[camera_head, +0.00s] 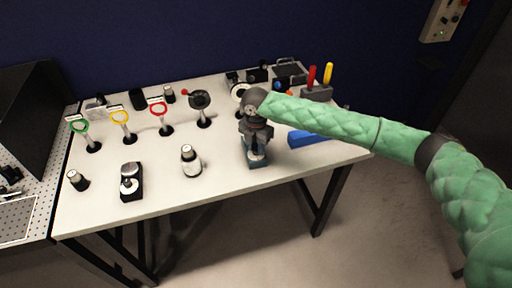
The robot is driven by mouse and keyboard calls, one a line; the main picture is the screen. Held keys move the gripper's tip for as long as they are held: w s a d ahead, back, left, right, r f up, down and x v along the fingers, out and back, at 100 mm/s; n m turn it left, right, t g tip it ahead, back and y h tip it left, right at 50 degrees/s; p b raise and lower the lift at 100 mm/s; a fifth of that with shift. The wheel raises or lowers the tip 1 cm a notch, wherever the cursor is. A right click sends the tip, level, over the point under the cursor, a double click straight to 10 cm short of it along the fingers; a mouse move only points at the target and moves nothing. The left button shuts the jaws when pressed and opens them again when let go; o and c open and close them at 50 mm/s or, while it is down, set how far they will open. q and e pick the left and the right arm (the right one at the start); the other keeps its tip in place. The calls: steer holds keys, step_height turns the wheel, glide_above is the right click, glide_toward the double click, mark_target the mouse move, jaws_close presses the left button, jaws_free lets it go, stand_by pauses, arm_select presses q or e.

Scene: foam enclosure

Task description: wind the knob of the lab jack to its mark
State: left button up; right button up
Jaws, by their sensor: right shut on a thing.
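My right arm, in a green quilted sleeve, reaches in from the right in the head view. Its dark gripper (256,143) points down at the front middle-right of the table. It is shut on the knob of a small device with a blue-grey base (258,163), which I take to be the lab jack. The gripper covers most of the device; the knob's mark and the fingertips' exact hold are too small or hidden to tell. My left gripper is not in view.
The white table (225,170) also holds a black block with a round metal top (131,182), a white-and-black cylinder (191,161), several ring-topped stands and a blue block (308,138) close to the right of the gripper. A holder with red and yellow handles (317,93) stands behind.

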mark_target(256, 149)
steer(key=n, duration=0.3)
steer(key=shift+n+b, duration=0.4)
steer(key=shift+n, duration=0.4)
steer(key=n+b, duration=0.1)
steer(key=n, duration=0.1)
steer(key=shift+n, duration=0.3)
steer(key=n, duration=0.3)
steer(key=shift+b, duration=0.35)
steer(key=shift+n, duration=1)
steer(key=o, duration=0.9)
steer(key=shift+o, duration=0.5)
steer(key=shift+r+b, duration=0.25)
steer(key=shift+b, duration=0.1)
step_height(256, 149, up, 6)
steer(key=b, duration=0.2)
steer(key=shift+b, duration=0.3)
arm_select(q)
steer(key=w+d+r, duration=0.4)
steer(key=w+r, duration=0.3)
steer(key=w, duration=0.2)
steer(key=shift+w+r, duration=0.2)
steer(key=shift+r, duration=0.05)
arm_select(e)
steer(key=shift+r, duration=0.65)
